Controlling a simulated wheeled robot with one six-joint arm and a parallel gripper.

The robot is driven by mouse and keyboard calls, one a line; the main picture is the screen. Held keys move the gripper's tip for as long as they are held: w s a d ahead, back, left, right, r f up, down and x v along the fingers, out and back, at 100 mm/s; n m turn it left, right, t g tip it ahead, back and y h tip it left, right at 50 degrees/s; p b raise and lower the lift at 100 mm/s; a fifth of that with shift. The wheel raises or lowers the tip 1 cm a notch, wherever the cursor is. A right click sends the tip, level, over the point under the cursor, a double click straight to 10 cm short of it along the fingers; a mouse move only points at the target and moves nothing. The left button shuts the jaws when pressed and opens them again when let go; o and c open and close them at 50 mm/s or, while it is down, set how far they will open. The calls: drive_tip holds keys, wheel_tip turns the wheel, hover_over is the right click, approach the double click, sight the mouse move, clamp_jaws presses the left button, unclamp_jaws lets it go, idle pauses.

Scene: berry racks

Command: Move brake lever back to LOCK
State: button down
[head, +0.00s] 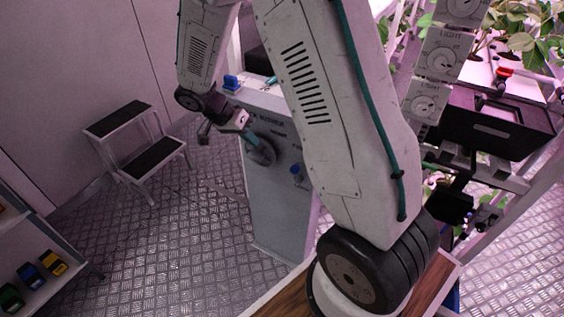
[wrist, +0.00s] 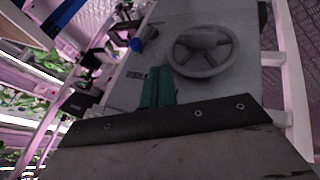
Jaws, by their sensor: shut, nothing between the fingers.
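A grey cabinet (head: 270,205) stands on the floor in the head view, with a round grey handwheel (wrist: 204,52) on its face. My gripper (head: 264,146) has teal fingers. It is shut and empty, with its fingertips in front of the handwheel area. In the wrist view my gripper (wrist: 160,70) shows its teal fingers just beside the wheel's rim; I cannot tell whether they touch. A blue knob or handle (head: 297,170) sits on the cabinet face to the right of the wheel. I cannot make out which part is the brake lever, and no LOCK mark is readable.
A blue object (head: 231,82) stands on the cabinet top. A step stool (head: 137,145) stands to the left, and a shelf (head: 40,285) with coloured items is at lower left. Plant racks and a black crate (head: 495,125) are at right. Floor between stool and cabinet is clear.

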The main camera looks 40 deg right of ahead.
sight(272, 158)
idle(0.3)
drive_tip(key=x, duration=1)
drive_tip(key=shift+s+f, duration=0.15)
drive_tip(key=shift+f, duration=0.05)
drive_tip(key=shift+s+d+f, duration=0.1)
drive_tip(key=shift+s+d, duration=0.3)
drive_tip(key=shift+s, duration=0.45)
drive_tip(key=shift+s+d+f, duration=0.1)
drive_tip(key=shift+s+d, duration=0.25)
drive_tip(key=shift+s, duration=0.5)
drive_tip(key=shift+a+r, duration=0.15)
